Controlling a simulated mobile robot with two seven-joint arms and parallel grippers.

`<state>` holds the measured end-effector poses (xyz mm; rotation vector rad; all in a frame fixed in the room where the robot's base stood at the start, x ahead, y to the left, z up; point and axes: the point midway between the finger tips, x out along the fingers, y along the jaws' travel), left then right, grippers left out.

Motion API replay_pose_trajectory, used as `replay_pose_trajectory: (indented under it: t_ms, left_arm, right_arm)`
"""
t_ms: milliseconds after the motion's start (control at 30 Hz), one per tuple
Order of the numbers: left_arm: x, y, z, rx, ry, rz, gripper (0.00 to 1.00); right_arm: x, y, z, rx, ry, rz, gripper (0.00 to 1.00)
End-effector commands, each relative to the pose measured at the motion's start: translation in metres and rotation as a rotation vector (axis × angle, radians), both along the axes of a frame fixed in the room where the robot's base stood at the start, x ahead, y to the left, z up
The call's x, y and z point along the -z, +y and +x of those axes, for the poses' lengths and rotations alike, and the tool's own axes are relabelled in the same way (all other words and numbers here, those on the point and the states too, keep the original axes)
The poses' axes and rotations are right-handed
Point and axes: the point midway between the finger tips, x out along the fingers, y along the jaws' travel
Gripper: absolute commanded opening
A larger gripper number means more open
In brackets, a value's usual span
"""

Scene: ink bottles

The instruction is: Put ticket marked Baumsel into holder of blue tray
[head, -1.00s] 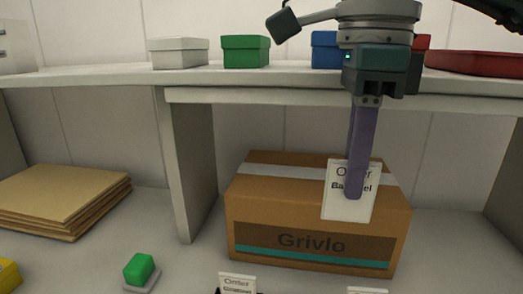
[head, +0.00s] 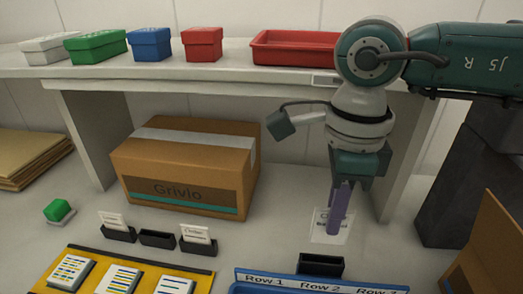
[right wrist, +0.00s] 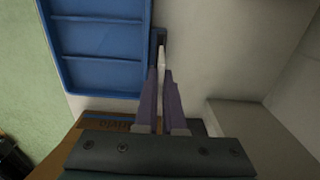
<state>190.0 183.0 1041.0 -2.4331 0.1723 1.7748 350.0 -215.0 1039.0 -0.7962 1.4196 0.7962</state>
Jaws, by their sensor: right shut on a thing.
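My right gripper (head: 338,222) is shut on a white ticket (head: 320,230), held upright. Its print is partly covered by the purple fingers and hard to read now; earlier it read Order and, in part, "Ba...el". The blue tray (head: 260,289) is at the bottom of the head view, with row labels on its edge. Its black holder (head: 320,264) stands at the tray's back edge, just below the ticket in the picture, with a small gap. In the right wrist view the ticket (right wrist: 162,66) shows edge-on between the fingers, near the holder (right wrist: 158,36) beside the blue tray (right wrist: 95,45). My left gripper is not in view.
A yellow tray (head: 215,279) with cards stands left, with black holders behind it, two bearing tickets (head: 112,220) (head: 195,233). A Grivlo carton (head: 180,190) sits under the shelf (head: 230,72). An open brown box (head: 490,235) is at right.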

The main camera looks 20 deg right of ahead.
Motion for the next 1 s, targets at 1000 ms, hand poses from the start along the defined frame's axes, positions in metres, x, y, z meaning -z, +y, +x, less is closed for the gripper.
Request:
replay_pose_trajectory:
  t_ms: [1000]
  left_arm:
    - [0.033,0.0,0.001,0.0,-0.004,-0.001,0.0]
  right_arm:
    - [0.04,0.0,0.0,0.001,0.0,0.0,0.0]
